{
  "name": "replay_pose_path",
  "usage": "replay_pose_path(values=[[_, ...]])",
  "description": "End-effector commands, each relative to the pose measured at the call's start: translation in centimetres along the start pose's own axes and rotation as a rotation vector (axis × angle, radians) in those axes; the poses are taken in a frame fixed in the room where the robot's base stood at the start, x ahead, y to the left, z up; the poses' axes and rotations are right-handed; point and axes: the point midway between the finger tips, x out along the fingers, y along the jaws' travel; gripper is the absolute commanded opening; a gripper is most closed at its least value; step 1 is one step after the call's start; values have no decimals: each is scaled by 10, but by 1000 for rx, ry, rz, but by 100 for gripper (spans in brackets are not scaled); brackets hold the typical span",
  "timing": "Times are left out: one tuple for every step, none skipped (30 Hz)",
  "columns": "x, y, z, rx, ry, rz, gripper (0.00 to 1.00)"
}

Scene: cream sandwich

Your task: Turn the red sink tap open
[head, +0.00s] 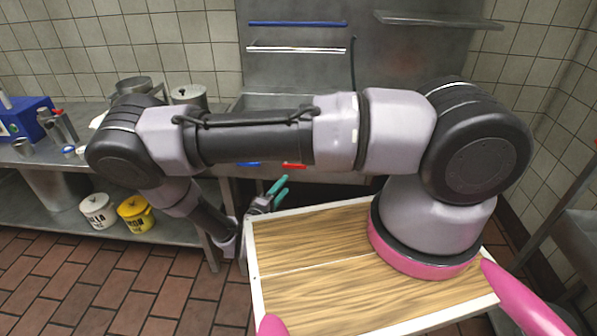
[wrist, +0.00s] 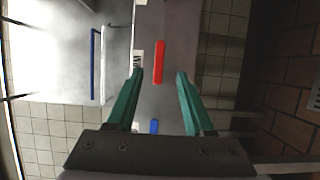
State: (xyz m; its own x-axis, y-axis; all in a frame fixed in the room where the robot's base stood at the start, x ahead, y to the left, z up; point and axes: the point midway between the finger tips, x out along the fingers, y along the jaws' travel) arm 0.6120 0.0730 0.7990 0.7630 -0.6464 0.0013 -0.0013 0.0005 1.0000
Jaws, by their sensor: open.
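The red tap (wrist: 159,62) shows in the wrist view as a red bar on the grey metal front of the sink unit, in line with the gap between my fingers. In the head view the red tap (head: 294,166) shows just below my arm link. My gripper (wrist: 160,73) has two green fingers, spread apart with nothing between them. In the head view my gripper (head: 284,185) is low, below the red tap and above the far edge of my wooden deck. The sink basin (head: 290,100) is partly hidden by my arm.
A blue tap (wrist: 154,126) sits beside the red one, near my gripper's base in the wrist view. A steel counter (head: 40,155) stands left, with a white bucket (head: 97,210) and a yellow bucket (head: 135,213) on its lower shelf. Tiled floor (head: 70,270) is free at front left.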

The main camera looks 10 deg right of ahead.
Motion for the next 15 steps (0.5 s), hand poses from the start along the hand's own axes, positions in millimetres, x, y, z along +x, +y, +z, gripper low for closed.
replay_pose_path(values=[[5,0,0,0,-1,2,52],[9,0,0,0,-2,2,52],[14,0,1,0,-4,1,52],[19,0,1,0,-4,1,52],[24,0,1,-1,-4,0,52],[32,0,1,-1,-6,1,52],[38,0,1,-1,-6,1,52],[44,0,1,-1,-6,1,52],[52,0,2,-1,-6,0,52],[58,0,2,-1,-6,0,52],[64,0,2,-1,-6,0,52],[71,0,2,-2,-6,1,52],[76,0,2,-1,-6,1,52],[80,0,2,-1,-6,0,52],[86,0,2,0,-5,-1,52]])
